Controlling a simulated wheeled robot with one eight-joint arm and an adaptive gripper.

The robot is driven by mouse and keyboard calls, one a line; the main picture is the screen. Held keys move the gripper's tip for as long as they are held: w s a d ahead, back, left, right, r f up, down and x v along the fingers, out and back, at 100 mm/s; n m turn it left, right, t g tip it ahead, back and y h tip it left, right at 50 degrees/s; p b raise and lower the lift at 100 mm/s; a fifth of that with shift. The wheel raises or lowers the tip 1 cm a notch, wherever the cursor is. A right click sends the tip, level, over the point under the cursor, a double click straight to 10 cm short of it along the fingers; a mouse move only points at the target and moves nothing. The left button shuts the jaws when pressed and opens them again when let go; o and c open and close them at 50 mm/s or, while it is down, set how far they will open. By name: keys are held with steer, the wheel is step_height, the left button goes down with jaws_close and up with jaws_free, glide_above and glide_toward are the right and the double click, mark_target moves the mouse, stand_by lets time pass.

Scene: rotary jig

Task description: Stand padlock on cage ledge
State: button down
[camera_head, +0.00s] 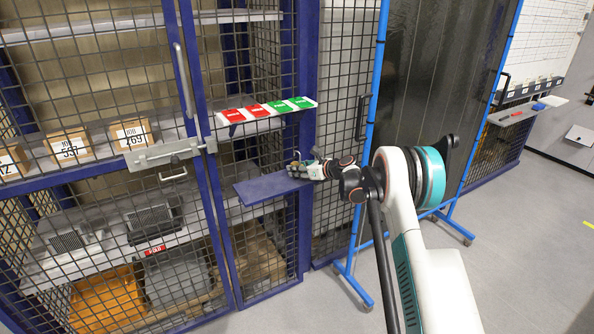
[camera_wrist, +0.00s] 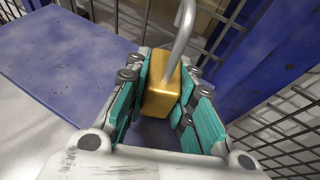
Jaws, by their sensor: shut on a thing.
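The padlock has a brass-yellow body and a grey metal shackle; in the wrist view the body (camera_wrist: 162,90) sits between my gripper's teal-padded fingers (camera_wrist: 160,98). The shackle extends toward the top of that view. In the head view my gripper (camera_head: 303,169) is at the right end of the blue cage ledge (camera_head: 262,189), and the padlock is too small to make out clearly. The ledge (camera_wrist: 70,65) also fills the left of the wrist view. I cannot tell whether the padlock's base touches the ledge.
A blue-framed mesh cage stands behind and left, with a latch bar (camera_head: 165,152) on its door. A shelf (camera_head: 268,112) with red and green cards is above the ledge. Cardboard boxes (camera_head: 132,135) stand inside. A blue-framed dark screen (camera_head: 440,70) stands right of the cage.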

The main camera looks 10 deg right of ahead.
steer(key=shift+s+f, duration=0.3)
steer(key=shift+f, duration=0.5)
steer(key=c, duration=1.5)
jaws_free()
steer(key=shift+o, duration=1)
steer(key=shift+s+a+r, duration=0.1)
steer(key=shift+s+r, duration=0.05)
steer(key=shift+s+d, duration=0.3)
steer(key=shift+d, duration=0.2)
steer(key=r+v, duration=0.1)
steer(key=v, duration=1)
steer(key=shift+a+r, duration=0.2)
steer(key=shift+a, duration=0.15)
